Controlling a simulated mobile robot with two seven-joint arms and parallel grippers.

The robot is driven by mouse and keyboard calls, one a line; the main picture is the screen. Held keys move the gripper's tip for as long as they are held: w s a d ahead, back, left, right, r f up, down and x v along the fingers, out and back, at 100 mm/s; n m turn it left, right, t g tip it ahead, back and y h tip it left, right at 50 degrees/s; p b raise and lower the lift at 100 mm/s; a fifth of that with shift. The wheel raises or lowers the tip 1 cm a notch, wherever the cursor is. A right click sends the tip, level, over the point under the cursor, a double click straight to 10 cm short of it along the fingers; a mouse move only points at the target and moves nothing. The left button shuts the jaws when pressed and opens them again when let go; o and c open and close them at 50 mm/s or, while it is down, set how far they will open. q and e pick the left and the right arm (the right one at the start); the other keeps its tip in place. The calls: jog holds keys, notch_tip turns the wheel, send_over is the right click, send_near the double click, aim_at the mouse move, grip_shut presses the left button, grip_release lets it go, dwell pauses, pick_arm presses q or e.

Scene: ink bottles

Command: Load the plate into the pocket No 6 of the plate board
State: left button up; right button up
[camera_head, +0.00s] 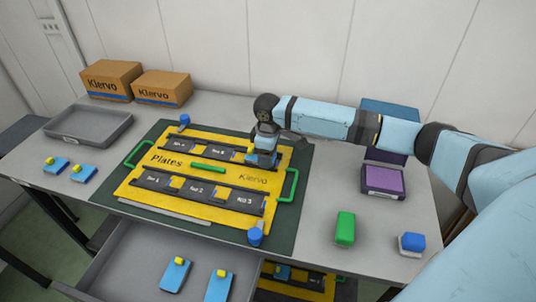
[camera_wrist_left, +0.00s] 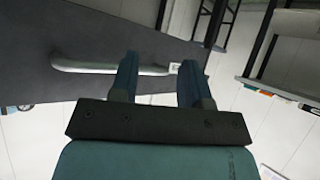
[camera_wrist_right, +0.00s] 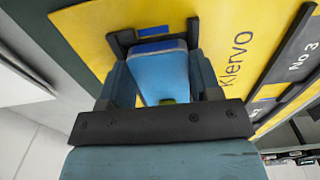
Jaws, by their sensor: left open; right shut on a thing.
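The yellow plate board (camera_head: 140,190) lies on a dark green mat and has two rows of dark pockets. My right gripper (camera_head: 264,152) is over the back right end of the board, shut on a blue plate (camera_wrist_right: 160,75). In the right wrist view the plate lies between the fingers at a dark pocket frame (camera_wrist_right: 122,38). I cannot tell whether the plate is seated or just above it, and that pocket's label is hidden. The front right pocket (camera_head: 244,200) reads No 3. My left gripper (camera_wrist_left: 157,85) is open and empty, seen only in its wrist view.
Two blue plates with yellow knobs (camera_head: 55,164) lie left of the board, below a grey tray (camera_head: 88,124). An open drawer (camera_head: 135,262) in front holds two more. A green block (camera_head: 345,228), a blue-white item (camera_head: 411,243) and a purple-topped box (camera_head: 384,181) stand at right.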

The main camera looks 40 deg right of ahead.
jog(key=shift+s+f+p, duration=0.3)
jog(key=shift+f+p, duration=0.1)
jog(key=shift+f, duration=0.3)
jog(key=o, duration=0.9)
jog(key=shift+f, duration=0.2)
jog(key=shift+o, duration=0.2)
jog(key=shift+a, duration=0.2)
jog(key=shift+r+b, duration=0.2)
jog(key=shift+b, duration=0.4)
notch_tip(320, 180, up, 13)
jog(key=p, duration=0.1)
jog(key=shift+w+d+r+p, duration=0.15)
jog(key=shift+w+d+p, duration=0.05)
jog(key=shift+w+p, duration=0.1)
